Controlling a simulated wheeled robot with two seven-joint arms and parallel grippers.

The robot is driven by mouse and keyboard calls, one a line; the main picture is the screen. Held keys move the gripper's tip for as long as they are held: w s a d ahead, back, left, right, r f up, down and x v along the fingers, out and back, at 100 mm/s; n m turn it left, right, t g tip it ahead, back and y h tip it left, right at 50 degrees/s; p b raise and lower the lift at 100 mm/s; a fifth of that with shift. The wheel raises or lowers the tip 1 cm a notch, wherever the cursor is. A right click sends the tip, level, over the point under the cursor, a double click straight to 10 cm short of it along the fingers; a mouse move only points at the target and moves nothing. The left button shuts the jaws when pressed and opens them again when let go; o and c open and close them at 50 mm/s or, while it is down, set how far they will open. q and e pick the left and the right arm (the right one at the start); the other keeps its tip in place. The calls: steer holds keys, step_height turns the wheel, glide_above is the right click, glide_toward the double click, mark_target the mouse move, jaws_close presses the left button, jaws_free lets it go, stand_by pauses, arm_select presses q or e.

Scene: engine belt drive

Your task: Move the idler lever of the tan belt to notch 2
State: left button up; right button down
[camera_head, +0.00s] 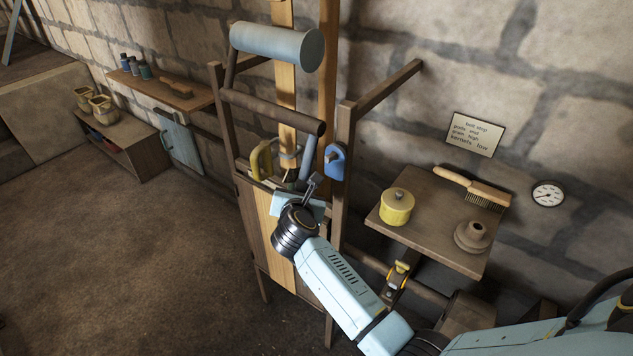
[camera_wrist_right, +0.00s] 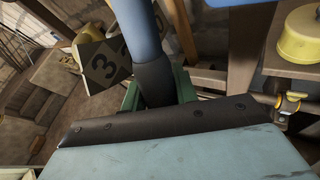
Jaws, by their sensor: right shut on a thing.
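The tan belt (camera_head: 286,105) runs down from the pale blue roller (camera_head: 275,45) into the wooden frame. A blue lever (camera_head: 307,157) rises at a tilt from the frame, in front of the belts. My right gripper (camera_head: 313,186) is shut on this lever near its lower part. In the right wrist view the lever (camera_wrist_right: 143,25) has a blue shaft and a dark lower sleeve. A dark notch plate (camera_wrist_right: 103,66) beside it shows a 3 and, partly hidden, what seems a 2. I cannot tell which notch the lever sits in. My left gripper is out of view.
A yellow curved handle (camera_head: 262,160) stands left of the lever, and a blue part (camera_head: 336,161) hangs on the right post. A wooden shelf (camera_head: 428,240) at right holds a yellow pot (camera_head: 397,207), a brush (camera_head: 474,188) and a brown spool (camera_head: 473,236). The floor at left is clear.

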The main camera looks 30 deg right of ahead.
steer(key=c, duration=1.4)
jaws_free()
steer(key=shift+o, duration=0.2)
steer(key=shift+s, duration=0.1)
steer(key=b+v, duration=0.1)
steer(key=v, duration=1.2)
steer(key=shift+s, duration=0.2)
